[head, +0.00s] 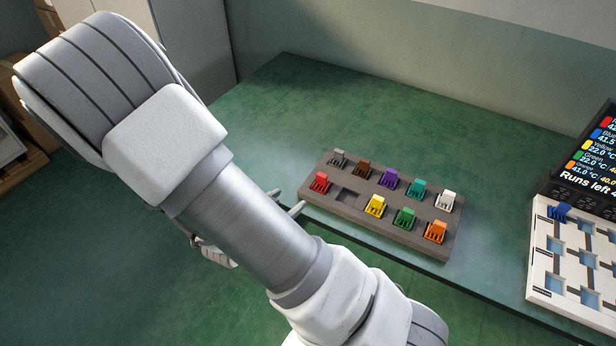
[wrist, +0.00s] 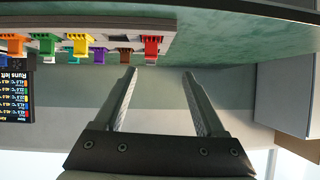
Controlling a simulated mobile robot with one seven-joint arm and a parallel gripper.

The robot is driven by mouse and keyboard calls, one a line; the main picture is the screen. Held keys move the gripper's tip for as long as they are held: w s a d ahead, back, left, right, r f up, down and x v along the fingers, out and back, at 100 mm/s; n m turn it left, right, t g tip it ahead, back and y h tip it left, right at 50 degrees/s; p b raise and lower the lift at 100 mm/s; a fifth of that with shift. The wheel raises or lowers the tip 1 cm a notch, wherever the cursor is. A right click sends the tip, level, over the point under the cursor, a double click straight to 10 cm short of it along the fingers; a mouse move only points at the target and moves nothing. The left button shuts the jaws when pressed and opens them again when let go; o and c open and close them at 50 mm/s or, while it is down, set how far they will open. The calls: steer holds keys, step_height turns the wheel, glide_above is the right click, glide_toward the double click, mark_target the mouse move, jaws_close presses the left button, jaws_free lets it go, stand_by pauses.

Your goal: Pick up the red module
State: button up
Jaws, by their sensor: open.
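The red module (head: 320,182) sits at the front left end of a grey-brown rack (head: 452,228) on the green table. In the upside-down wrist view the red module (wrist: 152,47) shows above and slightly left of the gap between my fingers. My gripper (head: 289,201) is partly hidden behind my arm in the head view; its fingertips show just left of the rack. In the wrist view my gripper (wrist: 159,73) is open, with nothing between its fingers, apart from the red module.
The rack also holds grey, brown, purple, teal, white, yellow (head: 375,205), green and orange modules; one slot beside the red one is empty. A white board (head: 540,262) with a blue module (head: 560,212) and a dark screen (head: 590,165) stand at right. The table behind the rack is clear.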

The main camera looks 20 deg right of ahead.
steer(key=s+h, duration=0.1)
steer(key=b, duration=0.1)
glide_toward(321, 178)
steer(key=shift+h, duration=0.3)
steer(key=x, duration=0.5)
steer(key=shift+s+f, duration=0.1)
steer(key=shift+f, duration=0.05)
steer(key=shift+w+b+x, duration=0.2)
steer(key=shift+b+x, duration=0.15)
steer(key=shift+x, duration=2.6)
steer(key=shift+a, duration=0.2)
jaws_close()
